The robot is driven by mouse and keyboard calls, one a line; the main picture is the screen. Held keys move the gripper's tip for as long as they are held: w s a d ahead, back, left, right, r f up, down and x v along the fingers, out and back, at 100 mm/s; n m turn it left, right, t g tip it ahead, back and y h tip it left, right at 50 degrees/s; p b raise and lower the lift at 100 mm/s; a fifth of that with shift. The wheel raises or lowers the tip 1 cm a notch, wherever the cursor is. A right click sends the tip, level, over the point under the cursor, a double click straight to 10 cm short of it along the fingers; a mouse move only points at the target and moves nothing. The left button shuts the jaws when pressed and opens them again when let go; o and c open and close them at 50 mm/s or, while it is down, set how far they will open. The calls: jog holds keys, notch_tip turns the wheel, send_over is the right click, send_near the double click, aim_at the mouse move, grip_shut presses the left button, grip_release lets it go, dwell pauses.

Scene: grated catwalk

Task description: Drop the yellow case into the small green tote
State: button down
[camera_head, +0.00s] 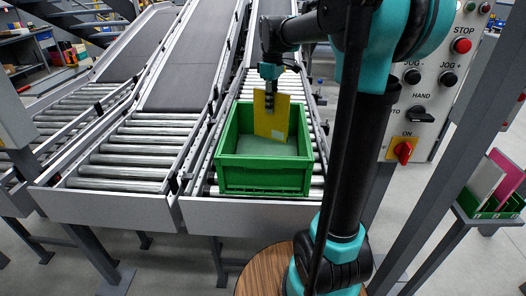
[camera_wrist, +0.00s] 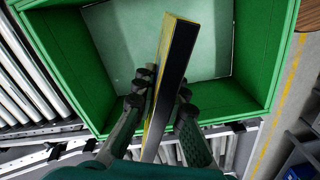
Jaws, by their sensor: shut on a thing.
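The yellow case (camera_head: 271,117) is a thin flat slab held upright in my gripper (camera_head: 270,90). In the wrist view the case (camera_wrist: 171,65) shows a dark edge with yellow sides, pinched between the fingers of my gripper (camera_wrist: 163,95). The small green tote (camera_head: 263,178) stands on the roller conveyor. It also shows in the wrist view (camera_wrist: 248,60), with a pale, empty floor where it is visible. The case hangs over the tote's opening. I cannot tell how far its lower edge is from the tote's floor.
Roller conveyors (camera_head: 130,155) slope away to the left and behind. A control panel (camera_head: 425,80) with buttons and knobs stands at the right. A green bin (camera_head: 490,205) with flat items sits at the far right. A round wooden top (camera_head: 262,272) is in front.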

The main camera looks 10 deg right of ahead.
jog(key=shift+f, duration=1.15)
jog(key=c, duration=1.5)
grip_release()
notch_tip(320, 180, up, 12)
jog(key=shift+r, duration=0.1)
jog(key=shift+s, duration=0.15)
